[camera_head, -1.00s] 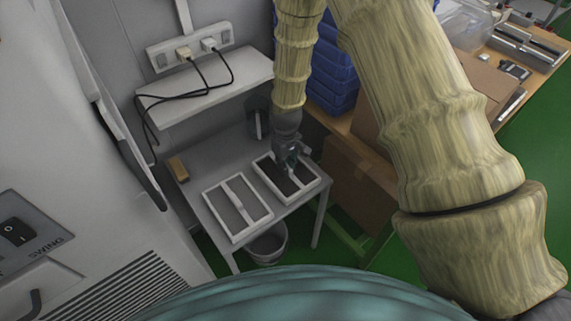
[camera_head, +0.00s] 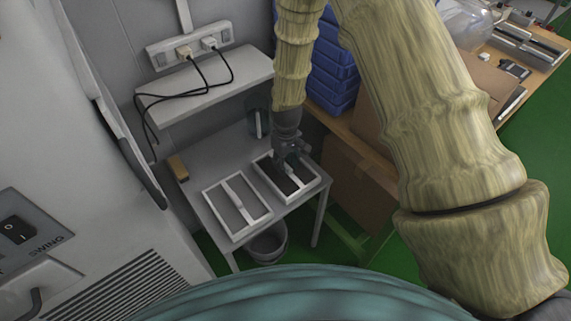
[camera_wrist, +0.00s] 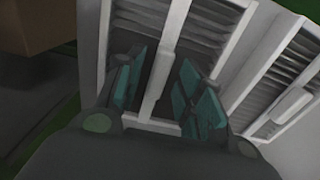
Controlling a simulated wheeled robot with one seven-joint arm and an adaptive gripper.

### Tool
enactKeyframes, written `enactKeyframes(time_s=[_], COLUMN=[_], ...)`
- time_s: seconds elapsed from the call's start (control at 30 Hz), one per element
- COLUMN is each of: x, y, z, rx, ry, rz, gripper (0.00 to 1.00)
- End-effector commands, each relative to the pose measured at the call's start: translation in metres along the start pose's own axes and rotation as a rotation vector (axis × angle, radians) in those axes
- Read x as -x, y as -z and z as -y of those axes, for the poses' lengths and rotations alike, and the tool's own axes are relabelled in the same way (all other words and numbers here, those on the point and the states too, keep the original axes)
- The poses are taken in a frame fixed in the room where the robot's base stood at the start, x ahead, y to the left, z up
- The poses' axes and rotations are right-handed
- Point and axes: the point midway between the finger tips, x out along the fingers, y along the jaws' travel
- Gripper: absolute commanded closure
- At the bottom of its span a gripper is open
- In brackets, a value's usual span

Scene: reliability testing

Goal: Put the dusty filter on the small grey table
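The dusty filter (camera_head: 273,179), a white frame with a dark inside and a light centre bar, lies flat on the right part of the small grey table (camera_head: 214,155). In the wrist view the dusty filter (camera_wrist: 204,29) fills the upper middle. My gripper (camera_head: 293,163) points down over it. In the wrist view my gripper (camera_wrist: 160,88) is open, its teal-padded fingers on either side of the centre bar (camera_wrist: 164,62). Whether the pads touch the bar I cannot tell. The fingers hide part of the filter.
A lighter filter (camera_head: 226,213) lies just left of the dusty one. A small brown block (camera_head: 178,168) sits at the table's left edge and a dark cylinder (camera_head: 258,124) at its back. A shelf (camera_head: 190,98) with cables hangs above. A cardboard box (camera_head: 358,180) stands right; a bucket (camera_head: 267,243) is below.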

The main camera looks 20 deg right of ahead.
Motion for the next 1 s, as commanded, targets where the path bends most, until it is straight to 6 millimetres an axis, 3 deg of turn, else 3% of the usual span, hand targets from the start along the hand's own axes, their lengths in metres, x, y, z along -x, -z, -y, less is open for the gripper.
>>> enactKeyframes(time_s=[0.7,1.0], x=[0.094,0.113], y=[0.001,0.000], z=[0.000,0.000], rx=[0.000,0.000], ry=[-0.001,0.000], rz=[-0.002,0.000], gripper=[0.63,0.63])
